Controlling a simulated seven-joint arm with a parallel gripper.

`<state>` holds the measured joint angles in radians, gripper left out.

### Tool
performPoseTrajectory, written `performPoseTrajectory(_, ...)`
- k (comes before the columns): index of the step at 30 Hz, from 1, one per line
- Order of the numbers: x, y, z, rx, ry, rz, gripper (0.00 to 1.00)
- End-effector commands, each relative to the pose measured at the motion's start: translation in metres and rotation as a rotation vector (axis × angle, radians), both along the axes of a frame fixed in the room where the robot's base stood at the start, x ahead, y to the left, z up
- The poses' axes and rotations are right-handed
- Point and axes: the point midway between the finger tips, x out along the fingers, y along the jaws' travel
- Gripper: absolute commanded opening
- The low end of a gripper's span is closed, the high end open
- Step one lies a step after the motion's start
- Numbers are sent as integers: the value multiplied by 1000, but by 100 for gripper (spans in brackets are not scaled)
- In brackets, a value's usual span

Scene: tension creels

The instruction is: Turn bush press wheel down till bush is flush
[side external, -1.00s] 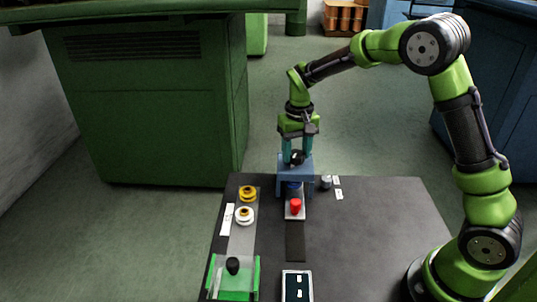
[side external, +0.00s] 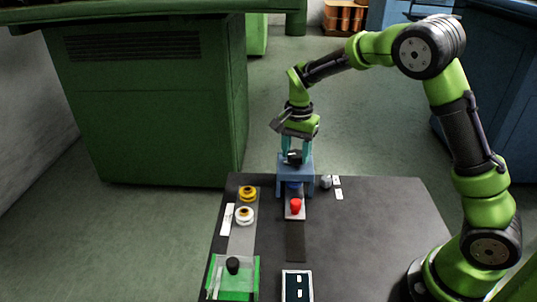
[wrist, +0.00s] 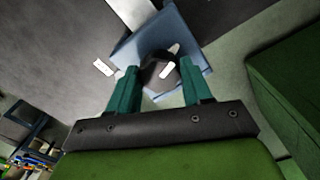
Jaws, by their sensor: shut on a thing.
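The blue bush press (side external: 308,180) stands at the back edge of the dark table. Its dark wheel (side external: 294,157) sits on top and shows a white mark in the wrist view (wrist: 160,70). My gripper (side external: 294,150) points down over the press. Its two teal fingers are shut on the wheel from both sides. A red knob (side external: 296,206) stands on a pale plate in front of the press. The bush itself is hidden under the press frame, so I cannot see how deep it sits.
Yellow (side external: 248,193) and white (side external: 244,215) spools stand to the left on a grey strip. A green-framed clear box with a black knob (side external: 233,266) is front left, and a dark panel (side external: 297,285) is at the front. A small grey cylinder (side external: 326,183) and white labels lie right of the press.

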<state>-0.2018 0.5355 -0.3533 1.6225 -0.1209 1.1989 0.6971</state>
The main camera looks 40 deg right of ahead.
Motion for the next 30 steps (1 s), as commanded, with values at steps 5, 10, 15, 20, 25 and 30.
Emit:
performPoseTrajectory(5,0,1,0,2,2,-159,19)
performPoseTrajectory(10,0,1,0,1,1,-288,19)
performPoseTrajectory(15,0,1,0,2,2,-387,19)
performPoseTrajectory(20,0,1,0,2,2,-445,19)
performPoseTrajectory(25,0,1,0,1,1,-477,19)
performPoseTrajectory(30,0,1,0,1,1,-488,19)
